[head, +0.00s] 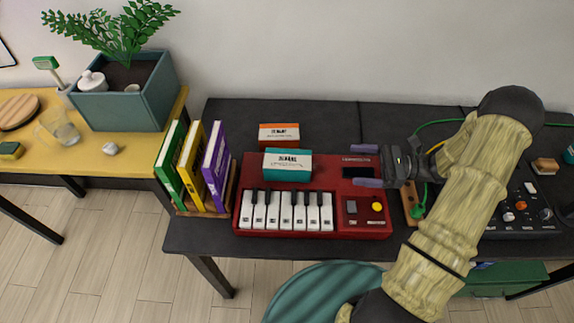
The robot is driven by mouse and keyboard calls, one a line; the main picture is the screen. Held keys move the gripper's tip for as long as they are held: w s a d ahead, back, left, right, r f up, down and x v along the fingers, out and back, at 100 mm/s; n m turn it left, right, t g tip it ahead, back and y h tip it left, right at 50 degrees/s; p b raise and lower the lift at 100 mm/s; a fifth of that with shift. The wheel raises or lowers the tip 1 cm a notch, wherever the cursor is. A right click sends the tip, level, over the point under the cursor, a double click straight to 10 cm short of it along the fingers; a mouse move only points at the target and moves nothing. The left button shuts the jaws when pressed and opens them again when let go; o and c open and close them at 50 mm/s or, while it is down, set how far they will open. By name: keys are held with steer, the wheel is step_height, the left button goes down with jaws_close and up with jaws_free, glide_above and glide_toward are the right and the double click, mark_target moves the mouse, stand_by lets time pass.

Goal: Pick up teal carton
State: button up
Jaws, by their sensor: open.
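The teal carton (287,167), teal and white with dark lettering, rests on the top of the red keyboard (313,220), behind its white keys. My gripper (367,166) is to the right of the carton, with its two purple fingers spread and pointing left. The gap between the fingers is empty, and the fingers are apart from the carton. The gripper appears to be over the right part of the keyboard. Its exact height cannot be told.
An orange and white carton (279,135) is just behind the teal one. Upright books (199,165) are left of the keyboard. A black control panel (522,212) and green cable (438,123) are at the right. The dark table (235,112) is bare at the back left.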

steer(key=shift+a, duration=0.1)
glide_toward(297, 158)
steer(key=a, duration=0.3)
steer(key=a+p, duration=0.1)
steer(key=a, duration=0.1)
steer(key=shift+f, duration=0.3)
steer(key=shift+s+d, duration=0.1)
steer(key=shift+s, duration=0.05)
steer(key=a, duration=0.5)
steer(key=shift+w+a+r+p, duration=0.1)
steer(key=shift+w+p, duration=0.2)
steer(key=shift+w, duration=0.05)
steer(key=shift+w, duration=0.15)
